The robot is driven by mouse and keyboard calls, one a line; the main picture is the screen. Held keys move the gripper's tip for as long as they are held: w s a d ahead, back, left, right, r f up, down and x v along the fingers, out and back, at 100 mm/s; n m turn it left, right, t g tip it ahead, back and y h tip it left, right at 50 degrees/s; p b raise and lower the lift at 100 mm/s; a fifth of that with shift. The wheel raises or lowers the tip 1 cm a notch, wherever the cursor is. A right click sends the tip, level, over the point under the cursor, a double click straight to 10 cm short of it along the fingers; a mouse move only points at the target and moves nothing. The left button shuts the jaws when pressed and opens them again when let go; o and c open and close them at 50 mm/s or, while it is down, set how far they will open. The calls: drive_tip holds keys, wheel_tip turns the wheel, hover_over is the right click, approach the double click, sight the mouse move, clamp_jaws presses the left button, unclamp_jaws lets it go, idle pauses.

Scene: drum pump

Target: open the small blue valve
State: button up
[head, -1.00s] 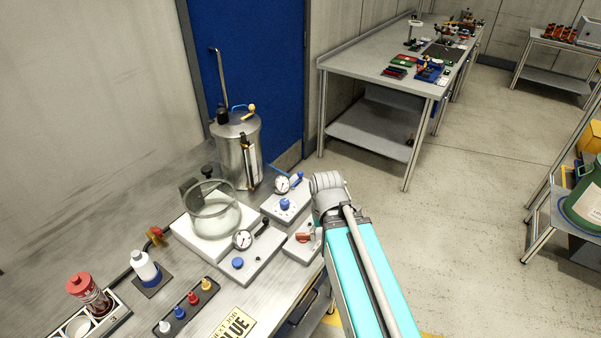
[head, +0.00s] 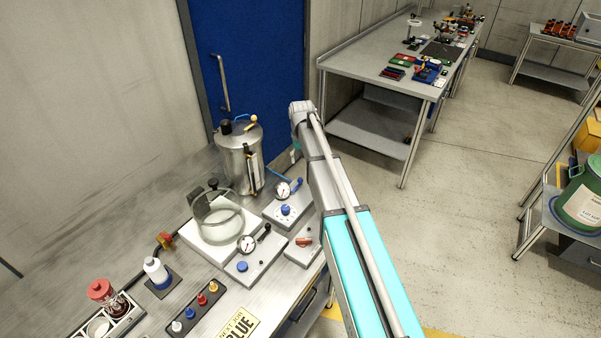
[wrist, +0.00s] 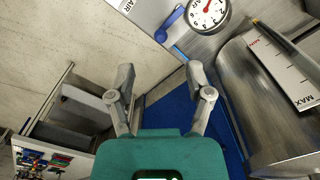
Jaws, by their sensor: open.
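A small blue lever valve (head: 297,183) sits beside a round pressure gauge (head: 283,190) on a grey panel at the table's far right edge. The blue lever also shows in the wrist view (wrist: 170,22), at the top, left of the gauge (wrist: 207,12). My gripper (wrist: 160,80) is open and empty, its fingers apart below the lever in that picture and not touching it. In the head view the arm reaches past the panel, and my gripper is mostly hidden behind it. The same panel carries a blue round knob (head: 285,210).
A steel tank (head: 240,160) stands left of the gauge, with its marked scale (wrist: 290,72) close on the right in the wrist view. A glass vessel (head: 218,222) and a second gauge panel (head: 250,264) are nearer. The floor beyond the table is clear.

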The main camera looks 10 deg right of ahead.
sight(297, 186)
drive_tip(key=w, duration=0.1)
drive_tip(key=w+r, duration=0.1)
drive_tip(key=w, duration=0.1)
drive_tip(key=shift+w, duration=0.1)
drive_tip(key=shift+f, duration=0.15)
wheel_tip(297, 186, down, 14)
drive_tip(key=b, duration=1.3)
drive_tip(key=shift+r, duration=0.25)
idle(0.5)
clamp_jaws()
